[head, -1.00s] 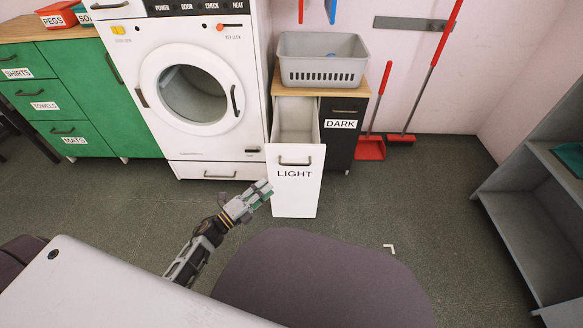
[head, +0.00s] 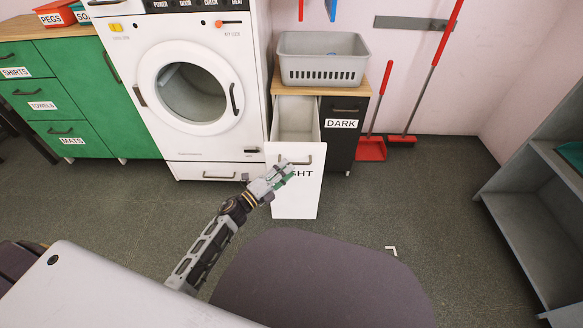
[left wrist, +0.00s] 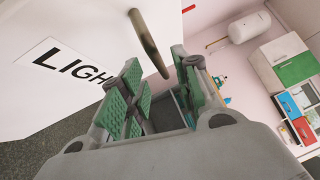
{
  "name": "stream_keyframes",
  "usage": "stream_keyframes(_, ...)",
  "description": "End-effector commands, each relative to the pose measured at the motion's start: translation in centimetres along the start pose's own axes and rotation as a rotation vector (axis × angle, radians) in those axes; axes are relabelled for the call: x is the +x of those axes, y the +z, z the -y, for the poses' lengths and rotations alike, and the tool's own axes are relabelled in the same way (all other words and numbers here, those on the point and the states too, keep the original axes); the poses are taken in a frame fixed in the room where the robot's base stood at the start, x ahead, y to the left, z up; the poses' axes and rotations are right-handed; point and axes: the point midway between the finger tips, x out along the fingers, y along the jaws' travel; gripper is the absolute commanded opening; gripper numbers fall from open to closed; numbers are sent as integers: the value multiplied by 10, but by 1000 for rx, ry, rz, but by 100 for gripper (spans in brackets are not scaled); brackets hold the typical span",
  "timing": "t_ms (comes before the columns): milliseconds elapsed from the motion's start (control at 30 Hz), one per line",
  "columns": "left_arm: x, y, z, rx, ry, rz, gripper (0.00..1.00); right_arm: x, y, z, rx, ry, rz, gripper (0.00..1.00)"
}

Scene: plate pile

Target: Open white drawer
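The white drawer (head: 297,200), labelled LIGHT, is pulled out from the cabinet beside the dryer; its open top shows an empty-looking inside. Its dark bar handle (head: 304,160) is near the top of the front. My left gripper (head: 288,170) is in front of the drawer face, just below the handle, and covers part of the label. In the left wrist view, the handle (left wrist: 149,42) lies ahead of the gap between the green-padded fingers (left wrist: 158,88). The fingers are apart and hold nothing. My right gripper is not in view.
A grey basket (head: 322,60) stands on the wooden top above the drawer. A black drawer front labelled DARK (head: 342,140) is to the right. The dryer (head: 205,60) stands left. A purple-grey rounded surface (head: 320,285) is in front. A grey shelf (head: 535,200) is at right.

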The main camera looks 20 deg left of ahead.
Motion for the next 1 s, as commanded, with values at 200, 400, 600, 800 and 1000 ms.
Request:
stream_keyframes(200,20,0,-1,0,-1,0,32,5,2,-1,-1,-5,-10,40)
stream_keyframes(400,31,0,0,-1,0,-1,32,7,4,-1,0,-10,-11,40)
stream_keyframes(600,34,0,0,-1,0,0,32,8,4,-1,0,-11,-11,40)
stream_keyframes(800,33,0,0,-1,0,0,31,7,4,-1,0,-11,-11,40)
stream_keyframes(1000,33,0,0,-1,0,0,5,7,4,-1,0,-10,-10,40)
